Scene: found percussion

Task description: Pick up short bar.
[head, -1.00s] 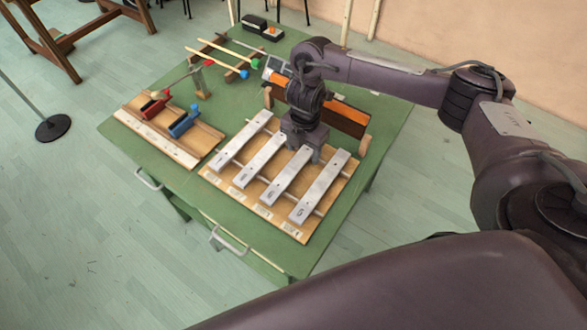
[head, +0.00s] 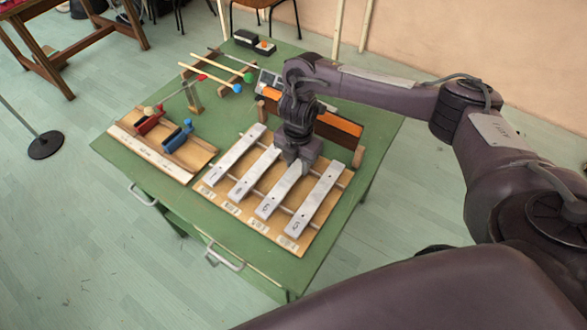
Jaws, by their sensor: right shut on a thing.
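Several silver metal bars lie side by side across a wooden frame (head: 222,202) on the green table. The third bar from the left (head: 277,197) is the one at my right gripper; I take it as the short bar. My right gripper (head: 296,168) points down and is shut on its far end, hiding that end. The bar still looks level with its neighbours. The other bars are the first (head: 236,151), the second (head: 252,177) and the rightmost (head: 313,207). My left gripper is out of view.
A dark and orange block instrument (head: 337,129) stands close behind the gripper. Red (head: 147,124) and blue (head: 177,137) clappers sit on a wooden board at left. Mallets (head: 215,75) lie at the back. The table (head: 190,220) has a bare front strip.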

